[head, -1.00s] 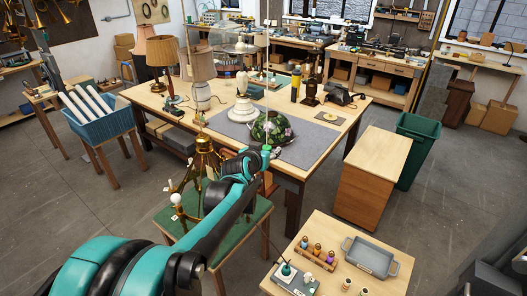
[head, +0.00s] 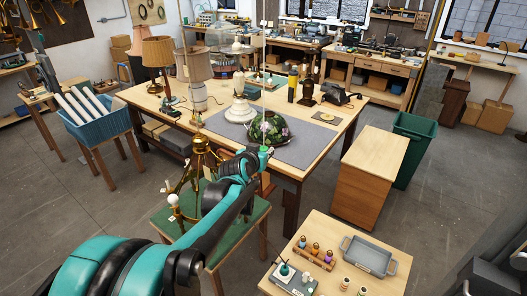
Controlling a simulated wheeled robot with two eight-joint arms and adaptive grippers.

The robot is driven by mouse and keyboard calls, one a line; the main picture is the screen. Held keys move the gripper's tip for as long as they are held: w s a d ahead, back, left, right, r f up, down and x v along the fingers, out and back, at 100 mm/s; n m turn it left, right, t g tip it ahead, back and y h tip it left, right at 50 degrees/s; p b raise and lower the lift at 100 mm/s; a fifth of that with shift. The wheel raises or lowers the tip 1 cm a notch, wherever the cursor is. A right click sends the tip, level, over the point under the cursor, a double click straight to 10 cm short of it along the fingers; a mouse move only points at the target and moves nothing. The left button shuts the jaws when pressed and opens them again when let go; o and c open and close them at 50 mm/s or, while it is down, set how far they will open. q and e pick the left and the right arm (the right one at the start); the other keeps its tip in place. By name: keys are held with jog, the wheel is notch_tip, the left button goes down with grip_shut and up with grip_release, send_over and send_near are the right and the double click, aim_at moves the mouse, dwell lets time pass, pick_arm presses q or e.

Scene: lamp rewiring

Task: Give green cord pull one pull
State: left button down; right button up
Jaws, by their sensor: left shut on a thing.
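My left arm comes in from the bottom left and ends in my left gripper (head: 262,161), in front of the big worktable's near edge. The gripper is small and partly hidden by its own arm. It is shut on the small green cord pull (head: 264,150), of which only a little shows. A thin, pale vertical line, apparently its cord, runs up from there to the top of the view. A dark green, leafy glass lampshade (head: 268,128) sits on the table just behind the pull. My right gripper is not in view.
A brass chandelier (head: 204,158) stands on a green-topped stool (head: 238,222) beneath my left arm. The worktable (head: 150,103) carries several lamps. A wooden cabinet (head: 370,178) and a small table with a grey tray (head: 369,256) stand to the right.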

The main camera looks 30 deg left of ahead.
pick_arm(q)
jog(key=shift+f+b, duration=0.7)
jog(key=shift+f, duration=0.3)
jog(key=shift+r+p, duration=1.1)
jog(key=shift+r, duration=0.35)
jog(key=c, duration=1.1)
grip_release()
jog(key=shift+c, duration=0.2)
jog(key=v, duration=1.2)
jog(key=s+d+f+m+g+h+b, duration=0.1)
jog(key=s+d+f+b, duration=0.4)
jog(key=f+b, duration=0.6)
jog(key=s+d+f+m+g+h+b, duration=0.1)
jog(key=s+d+f+g+b, duration=0.2)
jog(key=f, duration=1.8)
jog(key=s+d+f+g+h+b, duration=0.1)
jog(key=s+d+f+b, duration=0.7)
jog(key=f+b, duration=0.9)
jog(key=d+g+b, duration=0.1)
jog(key=d+b, duration=0.1)
jog(key=d, duration=0.1)
jog(key=shift+s+m, duration=0.25)
jog(key=shift+m, duration=0.15)
